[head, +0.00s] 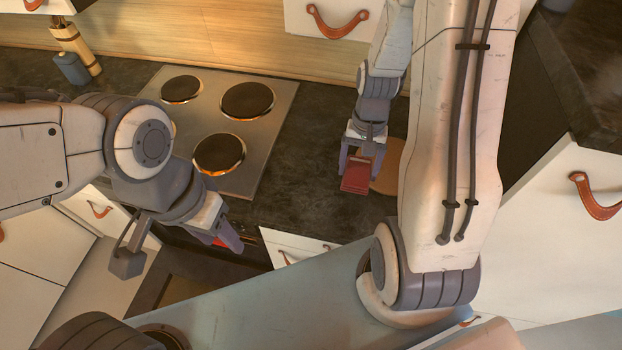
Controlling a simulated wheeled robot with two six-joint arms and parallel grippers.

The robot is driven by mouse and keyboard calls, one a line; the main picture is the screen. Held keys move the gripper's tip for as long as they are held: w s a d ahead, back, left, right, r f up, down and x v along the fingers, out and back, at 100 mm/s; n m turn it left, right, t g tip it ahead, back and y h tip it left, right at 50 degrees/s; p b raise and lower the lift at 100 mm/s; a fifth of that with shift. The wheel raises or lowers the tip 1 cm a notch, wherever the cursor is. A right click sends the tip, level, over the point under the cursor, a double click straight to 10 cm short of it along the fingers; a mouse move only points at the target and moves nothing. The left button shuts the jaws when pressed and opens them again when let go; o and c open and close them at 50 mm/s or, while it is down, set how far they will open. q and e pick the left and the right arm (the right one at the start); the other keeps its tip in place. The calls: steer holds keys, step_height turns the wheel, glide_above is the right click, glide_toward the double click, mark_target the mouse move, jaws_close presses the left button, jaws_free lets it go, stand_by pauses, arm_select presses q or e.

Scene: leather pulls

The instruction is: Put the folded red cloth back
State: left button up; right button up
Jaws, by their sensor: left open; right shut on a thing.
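The folded red cloth (356,178) is between the fingers of my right gripper (361,160), in the middle of the head view. The gripper points down and is shut on it, over the dark countertop (310,165). I cannot tell whether the cloth touches the counter. My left gripper (226,238) is open, at the counter's front edge below the stove. A small red patch (217,242) shows beside its fingers; I cannot tell what it is.
A stove with several round burners (247,100) lies left of the cloth. A brown board (388,166) is just right of it, partly hidden by my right arm. White drawers (295,246) with leather pulls are below. A grey-blue jar (71,69) stands at the back left.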

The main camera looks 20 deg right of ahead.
steer(key=p, duration=0.3)
glide_above(314, 194)
steer(key=f, duration=0.6)
steer(key=shift+w, duration=0.2)
step_height(314, 194, down, 4)
steer(key=shift+d+r+p, duration=0.1)
steer(key=shift+p, duration=0.2)
steer(key=shift+f, duration=0.2)
steer(key=shift+f, duration=0.15)
steer(key=o, duration=1)
steer(key=shift+r, duration=0.2)
